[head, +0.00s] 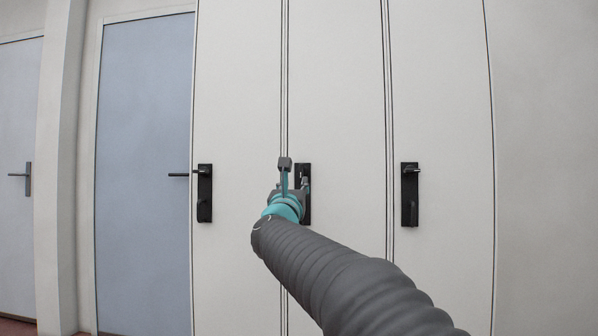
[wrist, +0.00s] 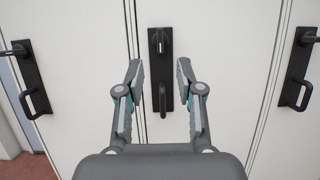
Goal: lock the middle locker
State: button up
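The middle locker (head: 340,80) is a tall, plain white door, shut as far as I can see. Its black lock plate (wrist: 154,70) is on the left side of the door. A small turn piece (wrist: 158,42) sits at the top of the plate, and a pull handle (wrist: 162,98) is below it. In the head view my gripper (head: 295,173) covers part of this plate. In the wrist view my gripper (wrist: 158,66) is open and empty, one finger on each side of the plate. Whether it touches the plate I cannot tell.
A left locker (head: 235,90) and a right locker (head: 440,90) flank the middle one, each with its own black plate and handle. A blue-grey door (head: 143,120) with a lever is further left, and another (head: 18,110) stands beyond a pale pillar (head: 62,150).

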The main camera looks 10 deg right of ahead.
aim_at(300, 168)
jog(key=p+x, duration=0.1)
jog(key=x, duration=1)
jog(key=shift+r, duration=0.2)
jog(key=shift+w+d+r+p, duration=0.15)
jog(key=shift+w+p, duration=0.25)
jog(key=shift+w, duration=0.25)
grip_shut()
